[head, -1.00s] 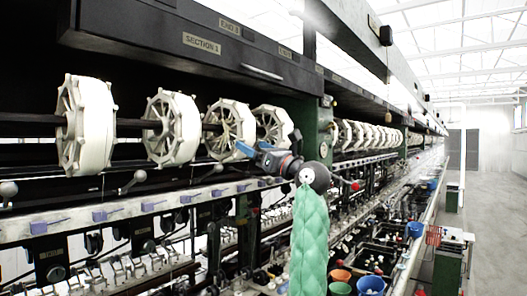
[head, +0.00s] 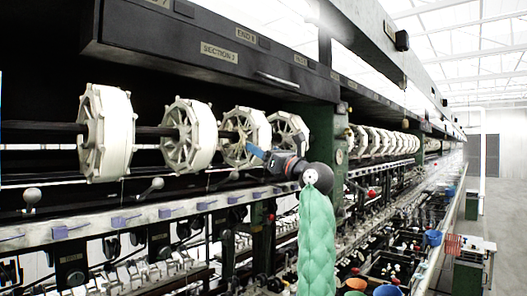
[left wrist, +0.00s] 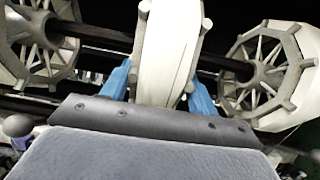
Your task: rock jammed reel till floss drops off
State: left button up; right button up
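Several white spoked reels hang in a row on a dark shaft. My left gripper (head: 256,153) is at the lower right of the third reel (head: 246,138), which has a yellowish patch near its hub. In the left wrist view, the blue fingers of my left gripper (left wrist: 160,82) stand apart on either side of the rim of a reel (left wrist: 170,45). Whether they touch it is unclear. The gripper body hides the reel's lower part. I cannot make out loose floss. My right gripper is not in view.
Neighbouring reels (left wrist: 38,42) and (left wrist: 268,75) flank the gripper closely. A fourth reel (head: 287,130) and a green post (head: 325,150) stand just beyond. A rail with blue parts (head: 125,222) runs below. A dark beam (head: 215,50) hangs above.

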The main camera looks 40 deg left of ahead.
pick_arm(q)
jog(key=c, duration=0.3)
jog(key=shift+c, duration=0.4)
jog(key=shift+r, duration=0.3)
jog(key=shift+r, duration=0.15)
jog(key=shift+a+f+y+b, duration=0.15)
jog(key=shift+f+y+b, duration=0.25)
jog(key=shift+b, duration=0.45)
jog(key=shift+a+f+y+b, duration=0.35)
jog(key=shift+y+b, duration=0.35)
jog(key=shift+b, duration=0.55)
